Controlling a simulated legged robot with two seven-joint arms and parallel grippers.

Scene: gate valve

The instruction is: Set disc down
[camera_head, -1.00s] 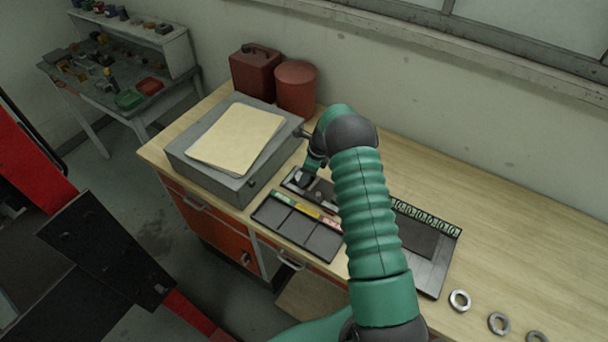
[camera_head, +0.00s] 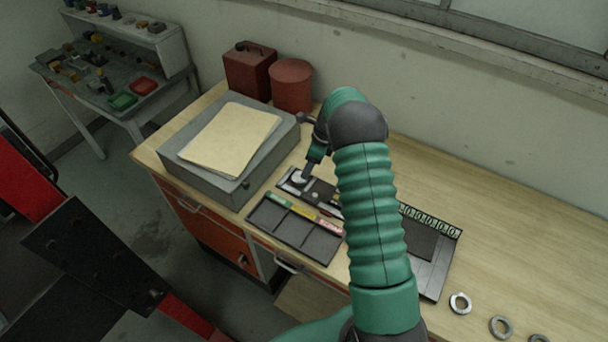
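A pale round disc (camera_head: 299,179) is at the left end of a narrow dark tray (camera_head: 285,188) on the workbench; I cannot tell whether it rests on the tray or is just above it. My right gripper (camera_head: 306,174), on the green arm, points down at the disc and touches or nearly touches it. Its fingers are small and partly hidden, so its grip is unclear. The green arm hides the right part of the tray. My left gripper is not in view.
A compartment tray (camera_head: 295,232) with coloured labels lies in front. A grey box (camera_head: 217,181) with papers stands left, red cans (camera_head: 291,86) behind. Another tray (camera_head: 431,265) and loose rings (camera_head: 460,303) lie right. The bench's back right is clear.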

